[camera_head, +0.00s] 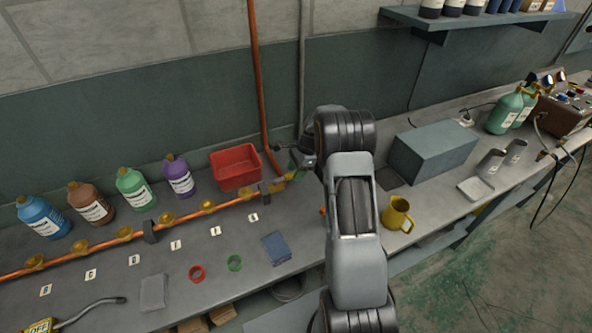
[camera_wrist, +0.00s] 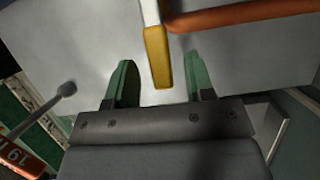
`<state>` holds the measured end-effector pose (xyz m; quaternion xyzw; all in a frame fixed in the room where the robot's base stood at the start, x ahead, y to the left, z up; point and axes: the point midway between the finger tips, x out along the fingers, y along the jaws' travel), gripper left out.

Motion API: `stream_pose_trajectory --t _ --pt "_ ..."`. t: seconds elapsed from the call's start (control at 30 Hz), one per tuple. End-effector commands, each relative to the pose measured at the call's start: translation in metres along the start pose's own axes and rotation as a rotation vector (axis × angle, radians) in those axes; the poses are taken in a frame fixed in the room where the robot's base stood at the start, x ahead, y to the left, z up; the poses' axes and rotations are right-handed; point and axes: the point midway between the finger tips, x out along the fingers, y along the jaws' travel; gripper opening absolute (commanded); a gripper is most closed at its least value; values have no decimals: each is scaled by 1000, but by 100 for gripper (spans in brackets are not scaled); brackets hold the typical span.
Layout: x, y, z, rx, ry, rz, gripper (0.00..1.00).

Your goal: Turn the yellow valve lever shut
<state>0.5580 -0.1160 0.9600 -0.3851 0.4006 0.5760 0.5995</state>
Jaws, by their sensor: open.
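The yellow valve lever (camera_wrist: 158,58) shows in the wrist view, with a pale upper end beside a copper pipe (camera_wrist: 250,14). My gripper (camera_wrist: 162,72) has two green fingers, spread apart. The lever's free end lies between them in the picture, with a gap on each side; I cannot tell its depth. In the head view my gripper (camera_head: 293,163) is at the bend of the copper pipe (camera_head: 258,85), mostly hidden by my arm. A small yellow part (camera_head: 290,176) shows just below it, probably the lever.
A red bin (camera_head: 236,168) stands close left of my gripper. Colored bottles (camera_head: 135,188) line the bench behind the horizontal pipe. Right of my arm are a grey box (camera_head: 433,150) and a yellow mug (camera_head: 397,214). A grey round-ended rod (camera_wrist: 62,92) shows left in the wrist view.

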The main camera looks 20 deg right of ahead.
Motion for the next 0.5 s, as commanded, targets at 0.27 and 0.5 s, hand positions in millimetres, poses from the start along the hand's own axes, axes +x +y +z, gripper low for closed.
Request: stream_pose_trajectory --t 0.27,0.5 --pt "4 0 0 -1 0 1 49" --pt "4 0 0 -1 0 1 36"
